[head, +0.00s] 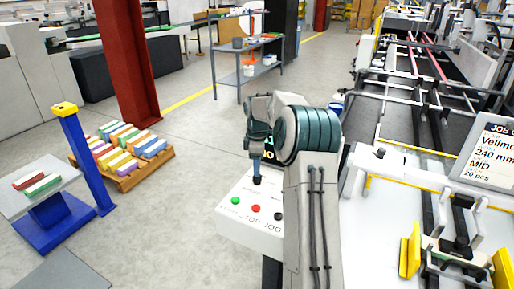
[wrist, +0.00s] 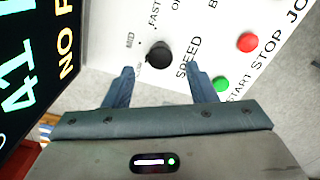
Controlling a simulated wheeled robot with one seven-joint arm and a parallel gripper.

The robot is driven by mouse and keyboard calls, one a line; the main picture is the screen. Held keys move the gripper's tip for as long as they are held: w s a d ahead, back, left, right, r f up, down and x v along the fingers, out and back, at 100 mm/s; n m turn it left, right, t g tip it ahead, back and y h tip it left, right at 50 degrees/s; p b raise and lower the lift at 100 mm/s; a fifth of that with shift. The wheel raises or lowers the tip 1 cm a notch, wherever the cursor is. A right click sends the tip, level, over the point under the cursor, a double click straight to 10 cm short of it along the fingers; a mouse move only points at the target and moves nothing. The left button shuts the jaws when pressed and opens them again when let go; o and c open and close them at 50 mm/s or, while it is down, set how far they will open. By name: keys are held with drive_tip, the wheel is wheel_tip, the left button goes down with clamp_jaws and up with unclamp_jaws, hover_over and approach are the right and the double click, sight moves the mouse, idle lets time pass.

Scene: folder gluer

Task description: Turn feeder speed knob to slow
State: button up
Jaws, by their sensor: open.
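The feeder speed knob (wrist: 159,55) is a black round knob on a white control panel, with SPEED printed beside it and FAST and MID lettering around it in the wrist view. The label by its lower left is too small to read surely. My gripper (wrist: 160,80) is open, its two blue-grey fingers on either side below the knob, not closed on it. In the head view my gripper (head: 257,178) points down at the white control box (head: 250,230); the arm hides the knob there.
On the same panel are a green start button (wrist: 221,84) and a red stop button (wrist: 249,42), close to the right finger. A dark display (wrist: 35,70) stands at the left. The folder gluer (head: 430,100) runs along the right. A pallet of coloured stacks (head: 130,155) is at left.

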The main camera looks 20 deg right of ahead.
wheel_tip(320, 180, up, 10)
drive_tip(key=shift+b, duration=0.3)
drive_tip(key=shift+f, duration=0.1)
drive_tip(key=s+a+r+m+t+h, duration=0.1)
drive_tip(key=s+a+r+m, duration=0.2)
drive_tip(key=s+a, duration=0.45)
drive_tip(key=s+a+r+m+t, duration=0.1)
drive_tip(key=s+a+r+m, duration=0.15)
drive_tip(key=s+a, duration=0.45)
drive_tip(key=s+a+f+m, duration=0.2)
drive_tip(key=s+f+m, duration=0.1)
drive_tip(key=s, duration=0.7)
drive_tip(key=s+a+f+m+t+y, duration=0.1)
drive_tip(key=s+a+f+m, duration=0.1)
drive_tip(key=s, duration=0.8)
wheel_tip(320, 180, down, 3)
drive_tip(key=shift+s+r+m+t, duration=0.15)
drive_tip(key=shift+m+t, duration=0.15)
drive_tip(key=shift+m, duration=0.55)
